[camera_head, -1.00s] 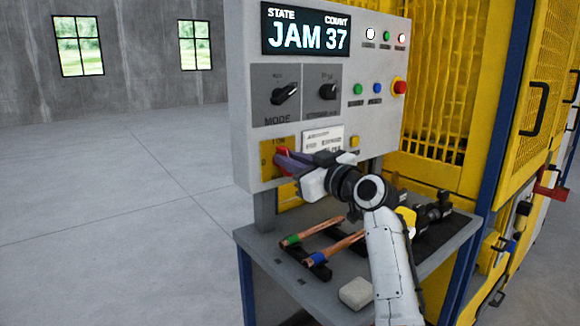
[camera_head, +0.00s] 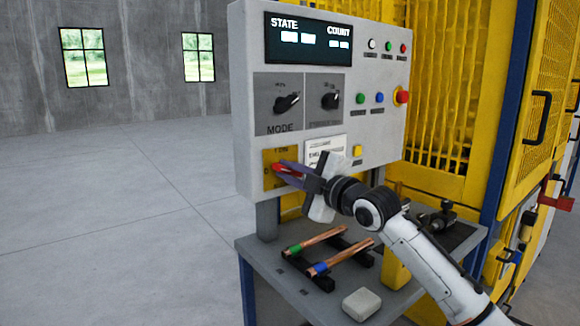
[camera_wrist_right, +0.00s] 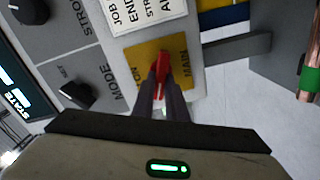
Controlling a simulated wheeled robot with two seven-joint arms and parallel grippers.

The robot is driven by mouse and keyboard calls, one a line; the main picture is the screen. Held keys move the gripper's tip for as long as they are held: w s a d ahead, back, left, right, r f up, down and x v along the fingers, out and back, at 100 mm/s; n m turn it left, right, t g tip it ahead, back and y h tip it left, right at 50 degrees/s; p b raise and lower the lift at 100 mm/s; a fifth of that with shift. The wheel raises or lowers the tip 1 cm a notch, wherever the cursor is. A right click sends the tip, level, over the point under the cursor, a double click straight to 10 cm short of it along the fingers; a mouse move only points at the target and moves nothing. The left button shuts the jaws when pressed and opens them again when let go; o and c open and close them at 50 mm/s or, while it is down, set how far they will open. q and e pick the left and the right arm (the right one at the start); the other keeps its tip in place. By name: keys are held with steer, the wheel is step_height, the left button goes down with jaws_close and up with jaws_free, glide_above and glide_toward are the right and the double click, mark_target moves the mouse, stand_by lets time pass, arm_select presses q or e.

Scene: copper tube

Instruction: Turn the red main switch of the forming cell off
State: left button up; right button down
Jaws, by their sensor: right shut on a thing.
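The red main switch (camera_head: 283,167) sits on a yellow plate (camera_head: 269,183) at the lower left of the grey control panel (camera_head: 355,120). My right gripper (camera_head: 288,169) is shut on its red handle, fingers on either side. In the right wrist view the red handle (camera_wrist_right: 162,66) shows between the two dark fingertips (camera_wrist_right: 161,84), which partly cover the plate's lettering. The display (camera_head: 308,40) shows STATE and COUNT with small pale marks below, too small to read for certain. My left gripper is not in view.
Below the panel, a grey bench (camera_head: 285,287) holds two copper tubes on black rests, one with a green band (camera_head: 318,241), one with a blue band (camera_head: 343,256). A pale block (camera_head: 361,303) lies in front. A red emergency button (camera_head: 402,96) is at the panel's right. Floor at left is clear.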

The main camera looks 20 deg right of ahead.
steer(key=shift+n+p, duration=0.55)
steer(key=shift+n, duration=0.35)
steer(key=shift+n+p, duration=0.55)
steer(key=shift+n, duration=0.15)
steer(key=shift+a+f+n+p, duration=0.1)
steer(key=shift+f+n+p, duration=0.1)
steer(key=shift+n+p, duration=0.5)
steer(key=shift+f, duration=0.1)
steer(key=c, duration=1.8)
jaws_free()
steer(key=shift+o, duration=0.2)
steer(key=shift+s, duration=0.1)
